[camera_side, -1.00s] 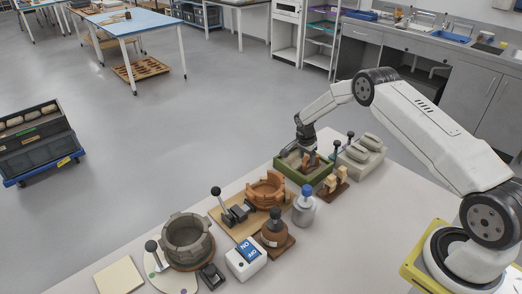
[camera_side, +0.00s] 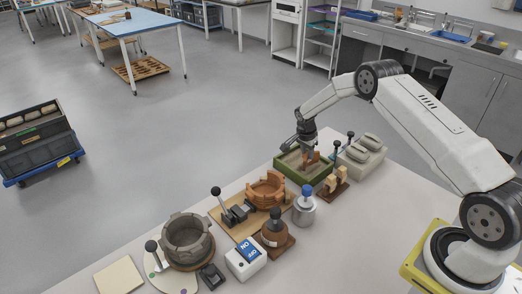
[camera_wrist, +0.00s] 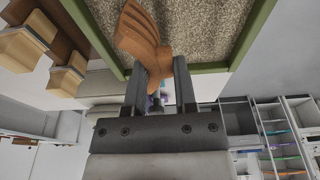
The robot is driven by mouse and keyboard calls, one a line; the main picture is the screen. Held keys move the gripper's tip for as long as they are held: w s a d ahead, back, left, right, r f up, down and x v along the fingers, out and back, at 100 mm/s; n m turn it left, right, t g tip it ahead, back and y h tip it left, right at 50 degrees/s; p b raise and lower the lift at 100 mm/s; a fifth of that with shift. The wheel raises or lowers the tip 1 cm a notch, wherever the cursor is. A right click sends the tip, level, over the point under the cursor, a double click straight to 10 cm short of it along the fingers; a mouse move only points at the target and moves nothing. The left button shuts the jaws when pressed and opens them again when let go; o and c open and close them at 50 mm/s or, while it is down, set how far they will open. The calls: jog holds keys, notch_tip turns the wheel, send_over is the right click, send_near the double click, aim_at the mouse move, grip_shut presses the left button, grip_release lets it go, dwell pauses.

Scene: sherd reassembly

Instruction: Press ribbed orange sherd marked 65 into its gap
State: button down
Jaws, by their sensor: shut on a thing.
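The ribbed orange sherd (camera_wrist: 143,38) is between the two dark fingers of my gripper (camera_wrist: 158,72) in the wrist view. My gripper is shut on it, and the sherd's free end points away from the fingers. No number is readable on it. In the side view my gripper (camera_side: 309,150) holds the sherd (camera_side: 312,158) over the green-rimmed sand tray (camera_side: 289,176). An orange ribbed vessel (camera_side: 266,188) with an uneven, broken rim stands on a wooden board to the tray's left. Its exact gap is too small to make out.
A grey vessel (camera_side: 187,240) stands on a round base at the front left. Wooden blocks (camera_side: 336,181) sit right of the tray.

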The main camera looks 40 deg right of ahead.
aim_at(307, 154)
jog(key=shift+r, duration=2.45)
jog(key=w+a+r, duration=0.1)
jog(key=w+a, duration=0.2)
jog(key=a, duration=0.7)
jog(key=w+a+r, duration=0.1)
jog(key=w+a, duration=0.3)
jog(key=a, duration=0.7)
jog(key=shift+r, duration=0.15)
jog(key=shift+w+f, duration=0.1)
jog(key=shift+f, duration=0.15)
jog(key=shift+s+f, duration=0.15)
jog(key=shift+f, duration=1.45)
jog(key=shift+s+f, duration=0.1)
jog(key=shift+f, duration=1.5)
